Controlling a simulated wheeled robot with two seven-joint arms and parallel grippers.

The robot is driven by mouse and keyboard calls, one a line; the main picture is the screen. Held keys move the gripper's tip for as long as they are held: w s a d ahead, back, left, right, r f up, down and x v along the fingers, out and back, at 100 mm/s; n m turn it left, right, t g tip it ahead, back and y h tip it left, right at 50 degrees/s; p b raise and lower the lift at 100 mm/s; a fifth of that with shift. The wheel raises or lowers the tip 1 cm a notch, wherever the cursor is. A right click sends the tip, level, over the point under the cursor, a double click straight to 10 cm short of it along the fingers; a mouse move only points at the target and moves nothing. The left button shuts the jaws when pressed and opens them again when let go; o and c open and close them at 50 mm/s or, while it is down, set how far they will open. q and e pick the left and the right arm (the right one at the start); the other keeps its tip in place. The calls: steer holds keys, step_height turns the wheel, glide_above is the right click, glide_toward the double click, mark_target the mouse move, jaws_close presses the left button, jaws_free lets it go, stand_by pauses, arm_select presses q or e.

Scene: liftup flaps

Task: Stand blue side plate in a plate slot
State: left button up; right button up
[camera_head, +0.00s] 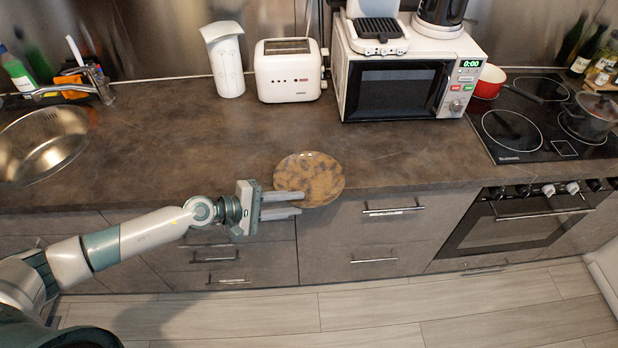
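One plate (312,178) shows in the head view. It is round and mottled brown rather than blue, and it is at the front edge of the counter, partly over the edge. My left gripper (300,203) comes in from the left at the plate's near left rim. Its fingers are apart, one overlapping the rim in the picture and one lower, in front of the drawers. I cannot tell whether they touch the plate. No plate slot can be made out. My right gripper is not in view.
A white toaster (289,70), a white jug (225,60) and a microwave (398,85) stand at the back of the counter (170,140). A sink (40,145) is at left, a hob with pots (590,118) at right. The middle counter is clear.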

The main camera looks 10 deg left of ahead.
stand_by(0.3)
arm_select(q)
jaws_close()
steer(key=shift+r, duration=0.1)
steer(key=s+d+r+p, duration=0.3)
steer(key=s+d+r, duration=0.3)
steer(key=s+r, duration=0.3)
steer(key=shift+s+d+r, duration=0.25)
steer(key=shift+s+r, duration=0.1)
steer(key=shift+r, duration=0.6)
